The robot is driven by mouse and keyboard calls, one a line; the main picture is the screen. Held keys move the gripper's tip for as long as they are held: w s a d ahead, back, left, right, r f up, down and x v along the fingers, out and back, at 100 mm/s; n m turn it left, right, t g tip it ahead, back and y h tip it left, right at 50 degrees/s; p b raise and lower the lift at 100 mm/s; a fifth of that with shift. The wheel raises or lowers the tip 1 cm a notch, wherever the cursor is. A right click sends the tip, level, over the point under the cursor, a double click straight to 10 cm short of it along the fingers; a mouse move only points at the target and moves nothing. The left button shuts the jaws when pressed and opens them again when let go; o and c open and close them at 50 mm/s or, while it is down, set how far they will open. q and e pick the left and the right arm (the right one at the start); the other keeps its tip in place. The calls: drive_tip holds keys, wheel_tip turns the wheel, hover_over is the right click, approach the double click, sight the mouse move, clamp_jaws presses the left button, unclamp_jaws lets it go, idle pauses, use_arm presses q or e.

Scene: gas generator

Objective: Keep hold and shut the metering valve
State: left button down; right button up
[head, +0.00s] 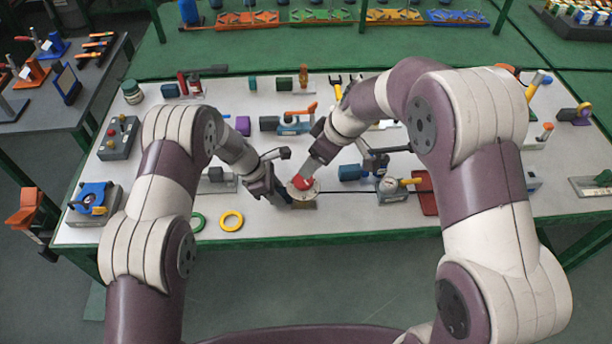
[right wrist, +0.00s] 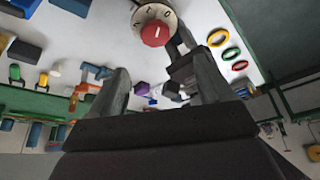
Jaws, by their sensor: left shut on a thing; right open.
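The metering valve appears to be the unit with a red knob (head: 302,183) on a round pale dial, standing near the table's front middle. In the right wrist view the red knob (right wrist: 155,34) has a white pointer line, and the dial (right wrist: 172,16) has black marks around it. My left gripper (head: 277,192) is shut at the left side of the valve's base; its exact grip point is hidden. My right gripper (head: 308,172) is just above the knob. In the right wrist view its two fingers (right wrist: 160,65) stand apart with nothing between them, the knob beyond the tips.
A green ring (head: 197,222) and a yellow ring (head: 231,213) lie left of the valve. A gauge unit with a yellow handle (head: 390,186) and a red tray (head: 424,190) are to the right. A grey button box (head: 118,140) stands at the left.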

sight(304, 180)
drive_tip(key=shift+n, duration=0.3)
drive_tip(key=x, duration=0.7)
drive_tip(key=d+x, duration=0.1)
drive_tip(key=x, duration=0.3)
drive_tip(key=shift+w+f, duration=0.1)
drive_tip(key=c, duration=1)
